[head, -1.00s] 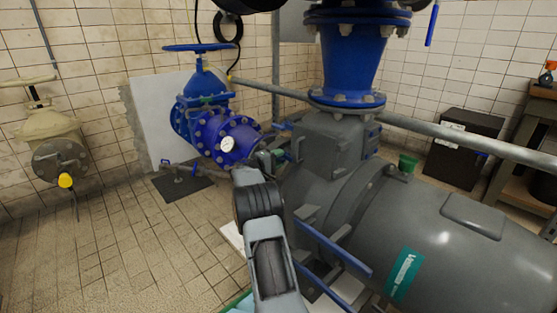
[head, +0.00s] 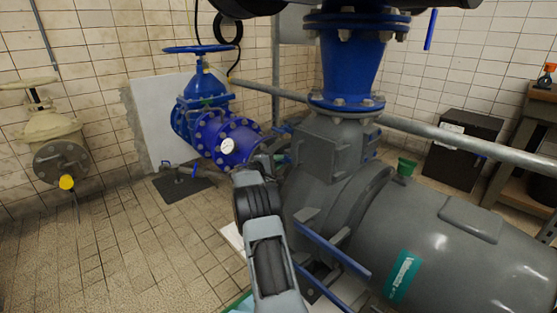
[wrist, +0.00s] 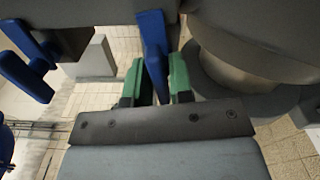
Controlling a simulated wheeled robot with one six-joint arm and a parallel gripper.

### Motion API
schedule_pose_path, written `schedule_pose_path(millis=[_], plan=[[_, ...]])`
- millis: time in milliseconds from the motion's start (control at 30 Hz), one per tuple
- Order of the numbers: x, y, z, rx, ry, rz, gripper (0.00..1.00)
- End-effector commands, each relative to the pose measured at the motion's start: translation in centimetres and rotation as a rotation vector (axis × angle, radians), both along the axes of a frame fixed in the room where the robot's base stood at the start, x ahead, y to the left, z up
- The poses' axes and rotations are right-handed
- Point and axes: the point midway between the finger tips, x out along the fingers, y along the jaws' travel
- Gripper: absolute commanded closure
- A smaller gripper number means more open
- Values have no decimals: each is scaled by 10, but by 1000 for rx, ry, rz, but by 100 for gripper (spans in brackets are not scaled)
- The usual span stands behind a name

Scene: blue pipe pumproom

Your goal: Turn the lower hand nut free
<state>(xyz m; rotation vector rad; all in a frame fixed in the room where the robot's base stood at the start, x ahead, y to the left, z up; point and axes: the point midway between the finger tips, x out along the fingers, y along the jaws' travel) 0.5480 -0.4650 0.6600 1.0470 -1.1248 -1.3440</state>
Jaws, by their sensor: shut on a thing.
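In the wrist view, my gripper (wrist: 157,64) has its two green fingers either side of a blue bar-shaped hand nut (wrist: 153,35), closed on it. The bar runs up between the fingers to a dark grey body at the top. A second blue handled part (wrist: 25,72) shows at the left, apart from my gripper. The frames do not settle which of the two is the lower. In the head view my arm reaches to the left side of the grey pump housing (head: 335,145). The fingers are mostly hidden there, and the hand nut cannot be made out.
The grey motor body (head: 455,235) fills the right. A blue valve with a handwheel (head: 200,48) stands behind my gripper. Blue rails (head: 320,250) run just right of my arm. The tiled floor (head: 130,240) at the left is free.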

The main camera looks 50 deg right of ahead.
Motion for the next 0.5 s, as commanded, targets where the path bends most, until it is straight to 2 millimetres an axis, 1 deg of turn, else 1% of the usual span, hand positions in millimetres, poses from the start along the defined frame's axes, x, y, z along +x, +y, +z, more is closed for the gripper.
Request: schedule_pose_path(millis=[100,500], plan=[[0,0,4,10,108,0,100],[0,0,4,37,489,0,100]])
